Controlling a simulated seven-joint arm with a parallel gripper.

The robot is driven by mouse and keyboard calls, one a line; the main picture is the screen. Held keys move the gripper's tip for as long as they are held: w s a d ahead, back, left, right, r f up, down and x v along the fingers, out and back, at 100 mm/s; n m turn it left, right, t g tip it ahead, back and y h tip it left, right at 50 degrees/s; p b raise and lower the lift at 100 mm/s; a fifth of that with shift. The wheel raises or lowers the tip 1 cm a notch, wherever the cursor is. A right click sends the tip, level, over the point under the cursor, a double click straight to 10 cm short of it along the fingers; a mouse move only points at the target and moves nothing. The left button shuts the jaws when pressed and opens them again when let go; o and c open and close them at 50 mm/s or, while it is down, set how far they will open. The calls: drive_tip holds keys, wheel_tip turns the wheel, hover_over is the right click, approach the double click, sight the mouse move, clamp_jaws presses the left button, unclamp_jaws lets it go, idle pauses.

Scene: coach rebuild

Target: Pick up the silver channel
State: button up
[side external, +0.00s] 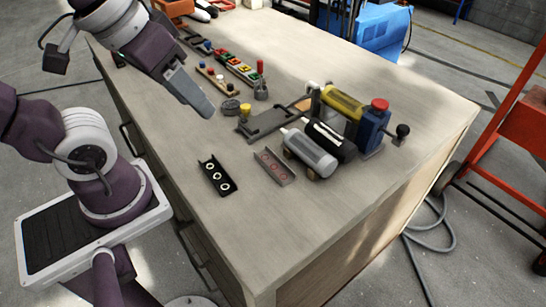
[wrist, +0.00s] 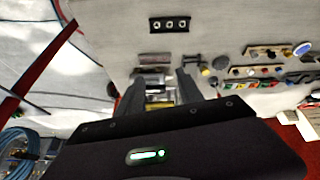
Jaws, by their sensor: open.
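The silver channel (side external: 273,167), a short grey U-shaped piece with reddish round marks, lies on the table beside the machine assembly in the side view. My gripper (side external: 206,108) is above the table, up and left of both channels and touching neither. In the wrist view its two fingers (wrist: 160,78) are spread, with nothing seen held between them.
The assembly with a yellow cylinder (side external: 343,102), grey cylinder (side external: 309,152) and blue block (side external: 373,127) stands close right of the silver channel. Trays of coloured parts (side external: 235,68) line the back left. The table's front (side external: 250,235) is clear.

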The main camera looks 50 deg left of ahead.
drive_tip(key=w+d+f+n+g, duration=0.1)
drive_tip(key=w+f+n+g, duration=0.15)
drive_tip(key=w+n, duration=0.45)
drive_tip(key=n+g, duration=0.3)
drive_tip(key=n, duration=0.6)
hover_over(277, 170)
wheel_tip(277, 170, down, 11)
wheel_tip(277, 170, down, 7)
clamp_jaws()
